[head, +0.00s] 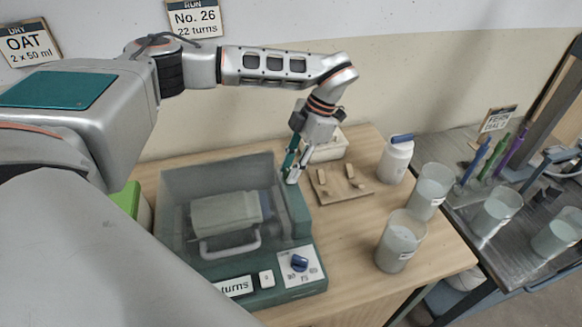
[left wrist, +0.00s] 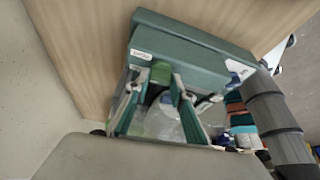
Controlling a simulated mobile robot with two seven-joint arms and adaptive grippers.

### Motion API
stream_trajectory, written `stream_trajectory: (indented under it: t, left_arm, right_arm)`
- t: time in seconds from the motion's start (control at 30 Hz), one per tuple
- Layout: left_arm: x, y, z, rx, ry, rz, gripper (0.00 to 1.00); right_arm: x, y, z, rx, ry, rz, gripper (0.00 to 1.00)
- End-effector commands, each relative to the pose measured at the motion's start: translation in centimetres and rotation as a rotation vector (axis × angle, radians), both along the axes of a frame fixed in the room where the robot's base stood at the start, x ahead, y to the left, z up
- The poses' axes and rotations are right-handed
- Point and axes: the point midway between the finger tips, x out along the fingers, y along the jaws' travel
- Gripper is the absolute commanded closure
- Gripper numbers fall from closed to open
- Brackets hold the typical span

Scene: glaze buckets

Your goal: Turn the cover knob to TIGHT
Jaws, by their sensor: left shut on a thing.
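The machine (head: 300,212) is a green-based box with a see-through cover (head: 180,180) over a pale jar (head: 228,212). My left gripper (head: 291,180) reaches down from above to the back of its right-hand housing. In the left wrist view, a lighter green knob (left wrist: 161,72) sits between the two fingertips, beside a small white label (left wrist: 142,54) too small to read. My left gripper is shut on this knob. In the head view the fingers hide the knob. Its turned position cannot be told. My right gripper is not in view.
Right of the machine are a wooden rack (head: 340,190), a blue-capped white bottle (head: 396,160) and two buckets (head: 400,243) (head: 430,190). A white box (head: 330,148) stands behind the gripper. Some table (head: 345,260) is clear in front.

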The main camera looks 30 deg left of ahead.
Motion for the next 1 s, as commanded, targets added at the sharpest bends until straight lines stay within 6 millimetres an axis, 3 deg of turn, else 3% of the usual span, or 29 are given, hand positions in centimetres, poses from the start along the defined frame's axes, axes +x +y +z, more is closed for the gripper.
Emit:
stream_trajectory:
  t: [0.27, 1.0]
  left_arm:
    - [0.00, -0.04, 0.09, 0.002, -0.001, -0.096, 0.98]
    - [-0.29, -0.26, 0.08, 0.001, -0.001, -0.663, 0.98]
  right_arm:
    - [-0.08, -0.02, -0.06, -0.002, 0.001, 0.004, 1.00]
    - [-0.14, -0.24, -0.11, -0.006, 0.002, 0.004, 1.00]
